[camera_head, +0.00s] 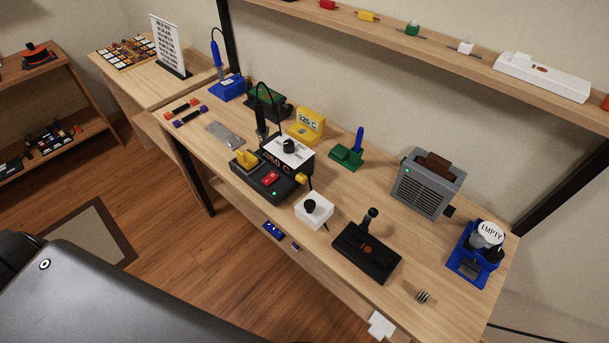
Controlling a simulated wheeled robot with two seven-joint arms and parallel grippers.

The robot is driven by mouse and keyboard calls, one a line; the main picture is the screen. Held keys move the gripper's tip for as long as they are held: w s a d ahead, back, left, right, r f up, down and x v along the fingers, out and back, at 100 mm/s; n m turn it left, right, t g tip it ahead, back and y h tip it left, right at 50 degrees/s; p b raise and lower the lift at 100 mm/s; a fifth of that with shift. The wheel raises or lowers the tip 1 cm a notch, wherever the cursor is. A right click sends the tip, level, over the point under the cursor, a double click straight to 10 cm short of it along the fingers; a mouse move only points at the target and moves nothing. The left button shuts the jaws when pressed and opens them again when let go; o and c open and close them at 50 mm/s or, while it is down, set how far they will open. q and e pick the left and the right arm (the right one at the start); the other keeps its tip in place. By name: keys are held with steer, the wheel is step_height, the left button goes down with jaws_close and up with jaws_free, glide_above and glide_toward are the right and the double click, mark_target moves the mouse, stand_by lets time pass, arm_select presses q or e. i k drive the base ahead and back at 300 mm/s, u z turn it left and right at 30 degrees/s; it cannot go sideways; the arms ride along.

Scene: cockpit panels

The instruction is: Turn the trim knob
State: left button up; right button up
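Two knobs show on the workbench (368,258). One is a round black knob (311,206) on top of a small white box (318,218) near the front edge. The other is a black knob (289,146) on the white top of a black station with an orange digit display (275,161). I cannot tell from labels which is the trim knob. Neither of my grippers is in view, and nothing touches either knob.
A black base with an upright stick (366,251) stands right of the white box. A grey ridged unit (428,182) and a blue holder marked EMPTY (465,269) stand farther right. A shelf (450,62) overhangs the back. Bare wood lies between the items.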

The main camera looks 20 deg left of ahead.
mark_target(301, 178)
steer(key=u, duration=1.8)
steer(key=k, duration=1.75)
steer(key=z, duration=1.65)
steer(key=i, duration=0.5)
steer(key=u, duration=0.05)
